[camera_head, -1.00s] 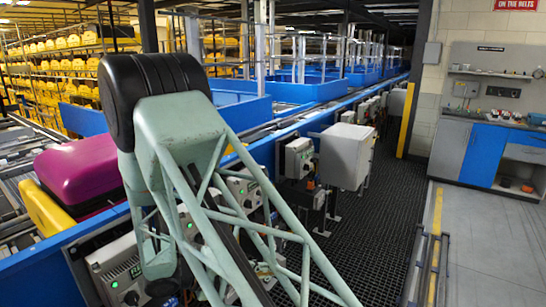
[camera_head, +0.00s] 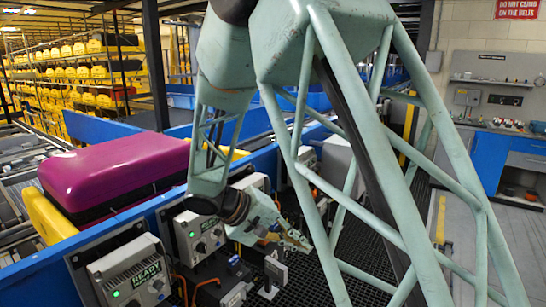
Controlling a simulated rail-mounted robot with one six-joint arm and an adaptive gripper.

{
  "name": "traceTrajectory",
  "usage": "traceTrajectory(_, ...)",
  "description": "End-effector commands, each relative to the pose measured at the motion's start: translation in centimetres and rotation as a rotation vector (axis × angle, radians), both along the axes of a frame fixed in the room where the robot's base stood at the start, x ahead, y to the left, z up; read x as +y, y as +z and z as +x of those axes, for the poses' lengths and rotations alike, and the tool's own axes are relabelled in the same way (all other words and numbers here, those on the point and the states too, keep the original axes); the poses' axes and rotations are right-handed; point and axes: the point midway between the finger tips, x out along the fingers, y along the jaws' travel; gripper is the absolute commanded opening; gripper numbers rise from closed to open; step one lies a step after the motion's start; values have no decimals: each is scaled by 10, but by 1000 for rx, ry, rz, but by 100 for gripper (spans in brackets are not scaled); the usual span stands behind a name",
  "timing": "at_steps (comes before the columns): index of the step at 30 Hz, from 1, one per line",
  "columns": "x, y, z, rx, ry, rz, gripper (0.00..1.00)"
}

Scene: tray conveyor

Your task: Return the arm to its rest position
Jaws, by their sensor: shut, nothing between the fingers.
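My arm is a pale green lattice arm that fills the middle and right of the head view. Its forearm hangs down from the elbow, in front of the blue conveyor side. My gripper (camera_head: 299,240) is at the low end of it, above the dark floor grating and to the right of the control boxes. The gripper is shut and empty, pointing down to the right. It is apart from the suitcases.
A workbench (camera_head: 490,158) stands at the right. Dark grating (camera_head: 356,262) covers the aisle floor.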

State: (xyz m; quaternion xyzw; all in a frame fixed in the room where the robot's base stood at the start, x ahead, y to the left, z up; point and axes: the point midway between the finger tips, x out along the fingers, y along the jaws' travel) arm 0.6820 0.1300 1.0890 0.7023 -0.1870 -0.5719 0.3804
Motion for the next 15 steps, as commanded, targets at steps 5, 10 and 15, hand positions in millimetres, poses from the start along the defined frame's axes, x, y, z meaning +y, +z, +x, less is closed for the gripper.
traceTrajectory(5, -15, 28, -1, -5, -16, 62, 0)
traceTrajectory(10, -29, 52, -5, -9, -25, 116, 0)
traceTrajectory(15, -42, 76, -9, -17, -32, 169, 0)
